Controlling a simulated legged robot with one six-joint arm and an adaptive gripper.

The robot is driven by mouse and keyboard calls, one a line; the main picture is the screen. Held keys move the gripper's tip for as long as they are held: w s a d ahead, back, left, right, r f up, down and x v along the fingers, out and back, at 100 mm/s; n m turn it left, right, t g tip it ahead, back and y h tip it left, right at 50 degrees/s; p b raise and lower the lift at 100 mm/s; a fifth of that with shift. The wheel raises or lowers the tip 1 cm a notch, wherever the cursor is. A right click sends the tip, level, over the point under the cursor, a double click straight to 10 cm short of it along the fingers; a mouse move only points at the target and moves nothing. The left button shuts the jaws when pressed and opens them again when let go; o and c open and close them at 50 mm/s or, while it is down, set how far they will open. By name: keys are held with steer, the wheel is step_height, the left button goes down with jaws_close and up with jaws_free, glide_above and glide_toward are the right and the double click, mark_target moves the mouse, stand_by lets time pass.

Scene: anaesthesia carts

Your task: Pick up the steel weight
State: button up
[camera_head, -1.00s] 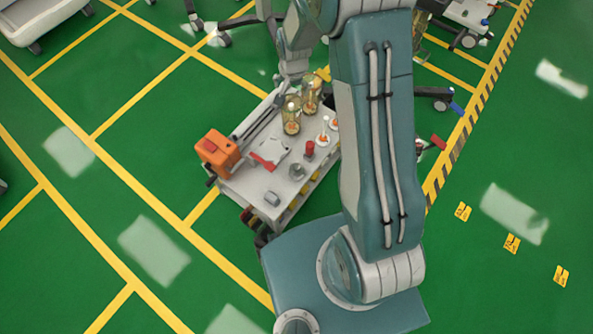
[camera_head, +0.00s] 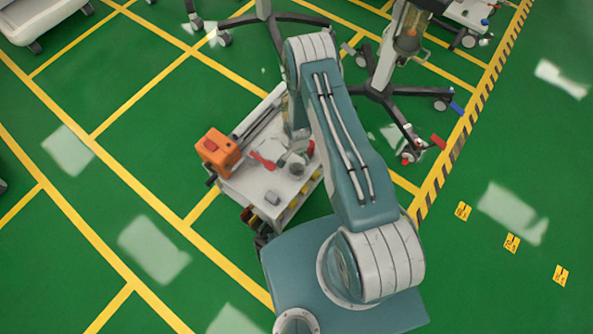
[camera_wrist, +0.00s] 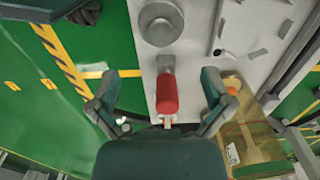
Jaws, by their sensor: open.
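The steel weight (camera_wrist: 160,24) is a round grey cylinder with a narrower knob on top. It stands on the light grey cart top (camera_wrist: 197,42) at the top of the wrist view, ahead of my fingers. My gripper (camera_wrist: 159,78) is open and empty, with its fingers spread left and right. The weight is beyond the fingertips and not between them. A red cylindrical thing (camera_wrist: 167,94) with a grey end shows between the fingers, below the weight in the picture. In the head view my arm's end is over the cart and hides part of its top.
An orange box (camera_head: 217,151) sits at the cart's left end, near a red-handled item (camera_head: 263,160). A small grey block (camera_head: 272,198) lies near the front edge. An amber clear container (camera_wrist: 258,135) is close to the right finger. Wheeled stands (camera_head: 385,92) are behind the cart.

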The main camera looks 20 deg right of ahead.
mark_target(297, 166)
step_height(297, 166, down, 5)
steer(key=shift+f, duration=0.15)
steer(key=f, duration=0.4)
steer(key=shift+s+a, duration=0.15)
steer(key=shift+a, duration=0.15)
steer(key=shift+f, duration=0.65)
steer(key=c, duration=1.1)
